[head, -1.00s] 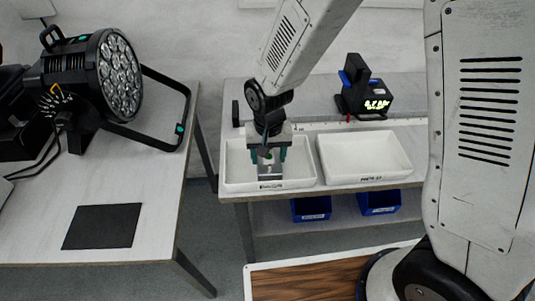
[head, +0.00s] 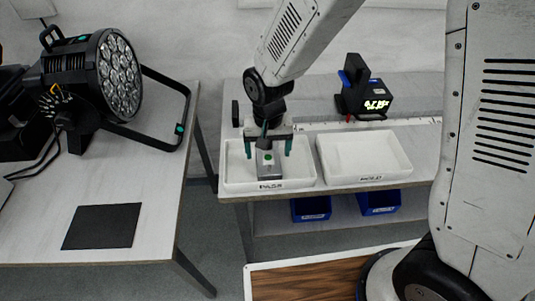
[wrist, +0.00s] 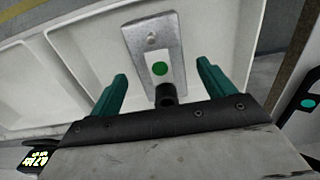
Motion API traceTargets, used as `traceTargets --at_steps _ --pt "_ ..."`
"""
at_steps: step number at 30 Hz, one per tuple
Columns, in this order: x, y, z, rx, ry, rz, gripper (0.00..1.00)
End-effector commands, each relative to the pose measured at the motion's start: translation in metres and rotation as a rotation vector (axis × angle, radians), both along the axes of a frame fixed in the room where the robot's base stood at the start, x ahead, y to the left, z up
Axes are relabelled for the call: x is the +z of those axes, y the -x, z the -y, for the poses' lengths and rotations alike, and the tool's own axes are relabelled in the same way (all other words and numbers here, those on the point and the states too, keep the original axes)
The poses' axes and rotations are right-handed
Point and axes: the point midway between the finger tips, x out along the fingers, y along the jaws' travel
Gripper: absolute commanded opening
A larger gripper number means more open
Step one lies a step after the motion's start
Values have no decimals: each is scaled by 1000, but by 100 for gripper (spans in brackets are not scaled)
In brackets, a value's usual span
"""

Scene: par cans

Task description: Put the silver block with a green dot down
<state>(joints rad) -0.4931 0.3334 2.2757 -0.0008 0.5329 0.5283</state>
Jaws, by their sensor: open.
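The silver block with a green dot (head: 265,171) is in the left white tray (head: 236,184), close to its front wall. In the wrist view the block (wrist: 152,45) shows its green dot and a dark round end nearest my gripper. My gripper (head: 268,148) is above the tray, its green fingers apart. In the wrist view the fingers of my gripper (wrist: 160,85) stand clear of the block on both sides, with gaps between. Whether the block's underside rests on the tray floor is hard to see.
A second white tray (head: 365,173) stands to the right and looks empty. A black device with a lit display (head: 364,95) is behind it. Blue bins (head: 311,208) sit on the shelf below. A large lamp (head: 105,80) and a black mat (head: 102,226) are on the left table.

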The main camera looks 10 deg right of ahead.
Motion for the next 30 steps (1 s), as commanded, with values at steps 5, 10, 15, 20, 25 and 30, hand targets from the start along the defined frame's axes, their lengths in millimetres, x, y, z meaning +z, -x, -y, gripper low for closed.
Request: traceTargets --at_steps 5,10,15,20,25,30 --pt "42 -1 0 0 -4 6 82" --pt "74 -1 0 0 -2 3 82" --pt "91 0 0 0 -1 2 82" --pt "96 0 0 0 0 0 82" --pt "103 1 7 -1 -3 5 82" --pt "145 17 51 -3 -12 28 82"
